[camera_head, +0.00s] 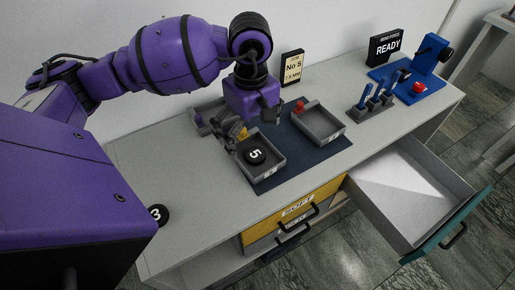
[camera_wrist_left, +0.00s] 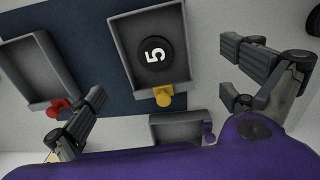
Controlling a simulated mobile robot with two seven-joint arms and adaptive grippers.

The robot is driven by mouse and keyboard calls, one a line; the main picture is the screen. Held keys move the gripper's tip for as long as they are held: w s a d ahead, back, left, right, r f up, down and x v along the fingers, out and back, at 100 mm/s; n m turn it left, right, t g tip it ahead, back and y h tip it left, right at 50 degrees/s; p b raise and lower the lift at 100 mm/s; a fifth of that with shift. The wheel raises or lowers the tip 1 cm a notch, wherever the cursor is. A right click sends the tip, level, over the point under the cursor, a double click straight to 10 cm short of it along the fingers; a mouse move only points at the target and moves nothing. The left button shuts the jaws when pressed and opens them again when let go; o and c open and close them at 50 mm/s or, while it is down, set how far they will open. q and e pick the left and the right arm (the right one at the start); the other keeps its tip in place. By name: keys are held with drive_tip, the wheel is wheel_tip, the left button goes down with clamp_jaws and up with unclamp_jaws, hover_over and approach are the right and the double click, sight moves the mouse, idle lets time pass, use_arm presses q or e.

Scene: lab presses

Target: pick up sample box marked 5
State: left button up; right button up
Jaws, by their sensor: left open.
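The sample box marked 5 (camera_head: 255,156) is a round black piece with a white 5. It lies in a grey tray (camera_head: 270,171) with a yellow knob. In the left wrist view the piece (camera_wrist_left: 155,54) sits inside its tray (camera_wrist_left: 122,38), with the yellow knob (camera_wrist_left: 163,96) at the near end. My left gripper (camera_head: 261,118) is above and behind this tray, empty and open. In the wrist view its fingers (camera_wrist_left: 165,85) are spread wide, with the tray beyond and between them. My right gripper is not in view.
A grey tray with a red knob (camera_head: 299,107) stands right of it on the dark mat (camera_head: 287,149). A black piece marked 3 (camera_head: 158,214) lies near the table's left front. An empty drawer (camera_head: 400,190) stands open. A blue device (camera_head: 428,54) and signs stand at the back.

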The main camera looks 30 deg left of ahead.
sight(253, 151)
use_arm(q)
drive_tip(key=f, duration=0.4)
drive_tip(key=shift+w+a+f+p, duration=0.2)
drive_tip(key=shift+w+f+p, duration=0.1)
drive_tip(key=shift+w+p, duration=0.1)
drive_tip(key=shift+f, duration=0.6)
drive_tip(key=c, duration=1.2)
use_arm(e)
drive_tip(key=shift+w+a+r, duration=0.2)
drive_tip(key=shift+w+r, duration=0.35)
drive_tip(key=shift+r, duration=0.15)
use_arm(q)
drive_tip(key=shift+r, duration=0.1)
